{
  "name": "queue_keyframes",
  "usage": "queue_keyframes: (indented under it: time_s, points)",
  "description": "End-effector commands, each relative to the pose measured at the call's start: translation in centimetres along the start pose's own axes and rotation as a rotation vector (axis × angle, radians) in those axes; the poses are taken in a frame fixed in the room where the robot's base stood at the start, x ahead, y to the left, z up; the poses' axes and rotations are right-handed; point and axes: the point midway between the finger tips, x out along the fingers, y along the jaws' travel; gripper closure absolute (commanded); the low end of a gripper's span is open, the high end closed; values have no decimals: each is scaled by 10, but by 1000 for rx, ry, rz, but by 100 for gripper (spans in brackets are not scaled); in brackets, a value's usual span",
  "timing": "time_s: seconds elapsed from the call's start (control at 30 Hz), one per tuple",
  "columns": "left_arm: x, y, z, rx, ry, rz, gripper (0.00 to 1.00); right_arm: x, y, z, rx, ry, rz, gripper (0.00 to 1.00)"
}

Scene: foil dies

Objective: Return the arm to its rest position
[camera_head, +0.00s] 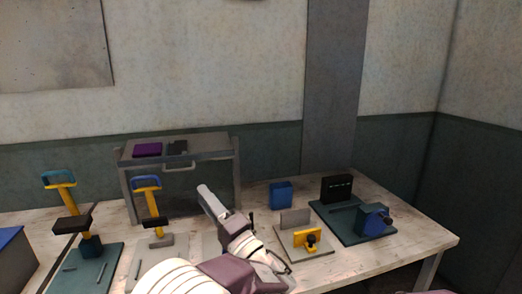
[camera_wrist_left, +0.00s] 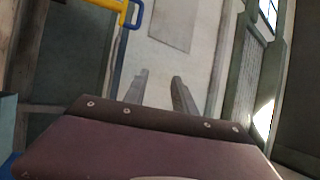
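My left arm (camera_head: 178,279), white with a purple cuff, reaches in from the bottom of the head view. My left gripper (camera_head: 212,200) is above the workbench, in front of the small raised shelf. In the left wrist view my left gripper (camera_wrist_left: 160,82) has its two grey fingers apart, with nothing between them. My right gripper is not in view.
The raised shelf (camera_head: 215,155) carries a purple piece (camera_head: 147,150).

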Motion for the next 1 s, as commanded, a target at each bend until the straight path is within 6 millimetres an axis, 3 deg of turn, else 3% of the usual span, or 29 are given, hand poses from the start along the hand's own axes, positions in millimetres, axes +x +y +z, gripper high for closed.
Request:
queue_keyframes:
  time_s: [0.17,0.27,0.43,0.53,0.57,0.63,0.7,0.73,0.8,0.9,1.0]
  points:
    - [38,-22,36,15,-102,-15,67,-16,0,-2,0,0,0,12]
    - [57,-28,70,39,-196,7,67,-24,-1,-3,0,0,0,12]
    - [77,-18,153,111,-419,158,67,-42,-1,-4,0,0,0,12]
    - [67,0,222,174,-607,351,67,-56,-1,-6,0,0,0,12]
    - [57,7,245,191,-673,431,67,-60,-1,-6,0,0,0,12]
    - [19,27,293,206,-827,655,67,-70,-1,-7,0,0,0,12]
    - [-36,47,326,177,-965,907,67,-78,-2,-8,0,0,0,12]
    - [-63,55,333,146,-1015,1019,67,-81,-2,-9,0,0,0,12]
    - [-126,73,331,26,-1100,1274,67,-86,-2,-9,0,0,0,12]
    - [-191,96,297,-192,-1123,1544,67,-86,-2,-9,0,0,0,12]
    - [-219,113,260,-374,-1073,1683,67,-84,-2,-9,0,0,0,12]
